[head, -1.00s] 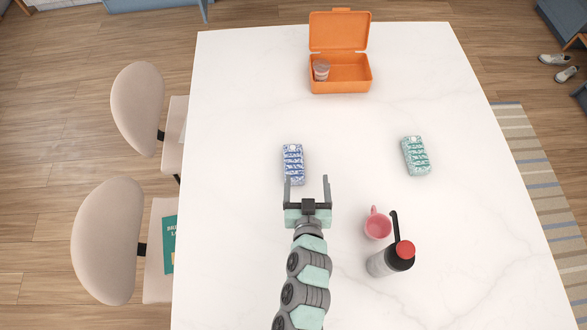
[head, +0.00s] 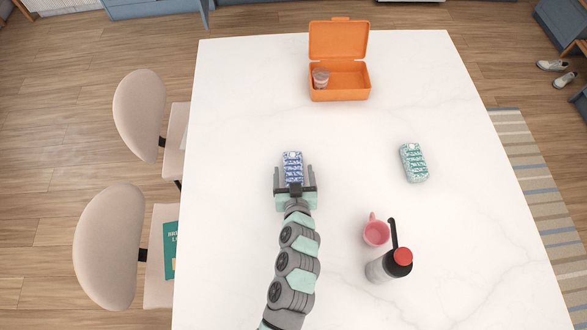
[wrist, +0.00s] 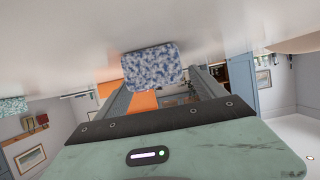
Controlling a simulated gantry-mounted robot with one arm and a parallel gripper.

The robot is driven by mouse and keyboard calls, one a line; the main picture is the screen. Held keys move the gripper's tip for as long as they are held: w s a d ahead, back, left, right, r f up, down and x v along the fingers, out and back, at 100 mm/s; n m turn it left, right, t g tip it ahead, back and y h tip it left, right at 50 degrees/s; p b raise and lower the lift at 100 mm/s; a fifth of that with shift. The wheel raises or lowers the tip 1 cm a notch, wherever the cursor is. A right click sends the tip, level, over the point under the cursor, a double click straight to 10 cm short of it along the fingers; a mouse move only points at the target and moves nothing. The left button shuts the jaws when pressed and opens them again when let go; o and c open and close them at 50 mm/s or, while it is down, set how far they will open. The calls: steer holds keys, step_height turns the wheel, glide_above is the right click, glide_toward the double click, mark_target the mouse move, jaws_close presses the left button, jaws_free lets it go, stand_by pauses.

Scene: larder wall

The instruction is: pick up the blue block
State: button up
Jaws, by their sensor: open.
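The blue block is a blue-and-white patterned carton (head: 293,166) lying on the white table, left of the middle in the head view. It also shows in the wrist view (wrist: 153,68), top centre, with its near end facing the camera. My gripper (head: 295,174) is open, its two fingers on either side of the near part of the blue carton in the head view. In the wrist view the fingers (wrist: 163,92) reach forward near the carton. I cannot tell whether either finger touches it.
A green patterned carton (head: 414,163) lies to the right. A pink mug (head: 376,232) and a grey bottle with a red cap (head: 389,266) stand at the front right. An open orange box (head: 352,94) holding a small cup (head: 320,79) is at the back. The table (head: 235,110) is clear around the blue carton.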

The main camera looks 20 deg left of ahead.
steer(key=shift+x, duration=1.05)
steer(key=shift+c, duration=0.2)
steer(key=shift+r, duration=0.1)
jaws_close()
